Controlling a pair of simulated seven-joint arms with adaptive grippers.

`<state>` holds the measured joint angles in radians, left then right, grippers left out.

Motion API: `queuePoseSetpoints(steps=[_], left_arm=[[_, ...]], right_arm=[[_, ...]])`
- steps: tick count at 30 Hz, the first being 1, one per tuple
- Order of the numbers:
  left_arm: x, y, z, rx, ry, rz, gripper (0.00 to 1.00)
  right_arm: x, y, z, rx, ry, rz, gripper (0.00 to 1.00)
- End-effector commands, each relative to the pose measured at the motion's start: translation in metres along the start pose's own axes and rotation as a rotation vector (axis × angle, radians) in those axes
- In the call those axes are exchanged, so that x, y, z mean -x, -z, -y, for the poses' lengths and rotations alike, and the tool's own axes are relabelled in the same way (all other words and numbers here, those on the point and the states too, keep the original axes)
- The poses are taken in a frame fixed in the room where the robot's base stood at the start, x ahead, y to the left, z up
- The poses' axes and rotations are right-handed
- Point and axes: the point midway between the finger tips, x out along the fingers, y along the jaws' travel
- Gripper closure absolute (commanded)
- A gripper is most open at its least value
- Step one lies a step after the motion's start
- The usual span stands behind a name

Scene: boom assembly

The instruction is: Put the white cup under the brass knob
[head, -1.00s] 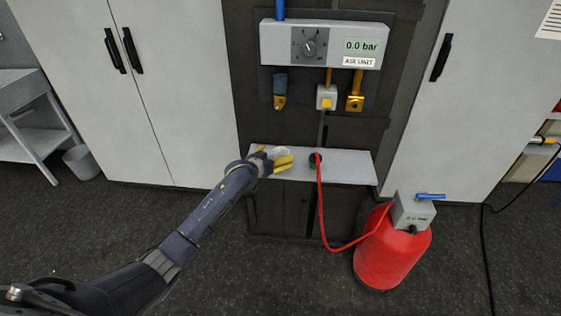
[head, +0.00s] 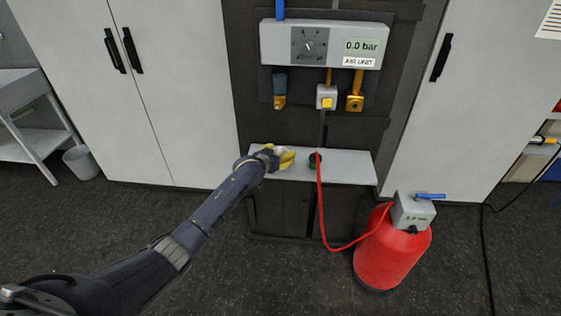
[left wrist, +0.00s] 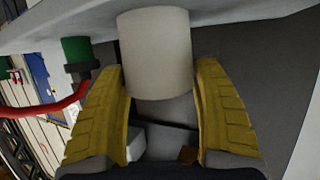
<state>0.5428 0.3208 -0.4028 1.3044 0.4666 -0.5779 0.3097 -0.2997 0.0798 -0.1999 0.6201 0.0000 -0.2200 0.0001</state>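The white cup (left wrist: 155,50) is between the yellow fingers of my left gripper (left wrist: 158,85) in the left wrist view. Both fingers meet its sides. In the head view my left gripper (head: 287,158) is at the left part of the grey shelf (head: 345,167), and its fingers mostly hide the cup (head: 280,150). I cannot tell whether the cup still touches the shelf. The brass knob (head: 355,103) is at the lower right of the wall unit, below a brass pipe, higher than the gripper and to its right. My right gripper is out of view.
A green fitting (head: 315,161) with a red hose (head: 322,215) stands on the shelf just right of my gripper. A blue and brass outlet (head: 279,90) and a yellow button (head: 326,103) hang left of the knob. A red tank (head: 385,255) stands at the right.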

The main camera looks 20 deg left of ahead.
Motion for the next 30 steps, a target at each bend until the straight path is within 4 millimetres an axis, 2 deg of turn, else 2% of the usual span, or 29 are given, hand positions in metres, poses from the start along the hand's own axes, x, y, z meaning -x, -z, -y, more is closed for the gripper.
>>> queuePoseSetpoints(steps=[1,9,13,14,20,23,30], left_arm=[[0.000,0.000,0.000,0.000,0.000,0.000,0.41],[0.000,0.000,0.000,0.000,0.000,0.000,0.70],[0.000,0.000,0.000,0.000,0.000,0.000,0.70],[0.000,0.000,0.000,0.000,0.000,0.000,0.75],[0.001,0.002,0.000,0.000,0.000,-0.001,0.75],[0.003,0.009,0.000,0.000,0.000,-0.002,0.75],[0.016,0.045,0.000,0.000,0.000,-0.004,0.75]], right_arm=[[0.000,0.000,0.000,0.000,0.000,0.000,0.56],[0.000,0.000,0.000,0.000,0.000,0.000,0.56],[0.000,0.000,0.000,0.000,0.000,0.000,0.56],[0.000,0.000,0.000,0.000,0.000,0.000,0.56],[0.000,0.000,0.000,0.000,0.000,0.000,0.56],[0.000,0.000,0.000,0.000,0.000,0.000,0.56],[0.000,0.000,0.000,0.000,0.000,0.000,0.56]])
